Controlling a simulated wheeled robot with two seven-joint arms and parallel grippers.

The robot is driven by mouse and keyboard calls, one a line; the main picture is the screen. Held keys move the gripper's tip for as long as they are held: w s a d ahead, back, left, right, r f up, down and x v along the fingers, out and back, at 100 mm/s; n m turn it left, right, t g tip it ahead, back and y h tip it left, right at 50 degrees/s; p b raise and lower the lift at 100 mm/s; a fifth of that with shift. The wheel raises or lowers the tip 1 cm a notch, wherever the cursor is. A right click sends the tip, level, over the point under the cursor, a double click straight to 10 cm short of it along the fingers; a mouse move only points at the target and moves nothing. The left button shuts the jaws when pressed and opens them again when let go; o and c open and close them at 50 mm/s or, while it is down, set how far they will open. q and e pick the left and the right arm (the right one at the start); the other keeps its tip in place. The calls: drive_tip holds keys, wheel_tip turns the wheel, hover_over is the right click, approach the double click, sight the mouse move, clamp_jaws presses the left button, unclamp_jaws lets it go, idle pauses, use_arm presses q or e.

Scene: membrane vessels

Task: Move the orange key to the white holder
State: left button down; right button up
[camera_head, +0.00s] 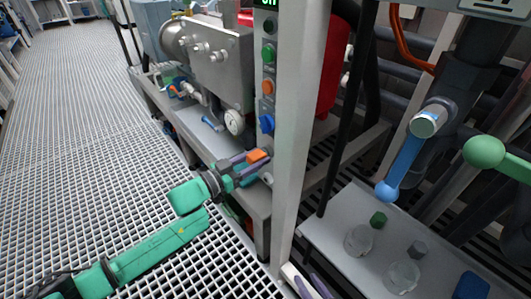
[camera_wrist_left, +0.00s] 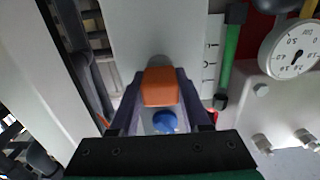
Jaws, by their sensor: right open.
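My left gripper (camera_head: 250,160) reaches in from the left, low beside the grey post. Its dark purple fingers (camera_wrist_left: 160,105) are shut on the orange key (camera_head: 257,155), one on each side. In the left wrist view the orange block of the key (camera_wrist_left: 160,87) sits between the fingertips, in front of a pale panel. I cannot tell whether it touches the panel. A pale upright panel (camera_head: 267,105) carries green, orange and blue knobs; I cannot tell whether it is the white holder. My right gripper (camera_head: 308,284) shows only partly at the bottom edge, open.
A grey post (camera_head: 302,130) stands right of my left gripper. A gauge (camera_wrist_left: 290,48) is at the right. A grey shelf (camera_head: 350,215) holds glass vessels. Open grating floor (camera_head: 80,120) lies left.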

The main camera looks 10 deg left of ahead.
sight(249, 162)
use_arm(q)
drive_tip(key=shift+p+v, duration=2)
drive_tip(key=shift+v, duration=1.05)
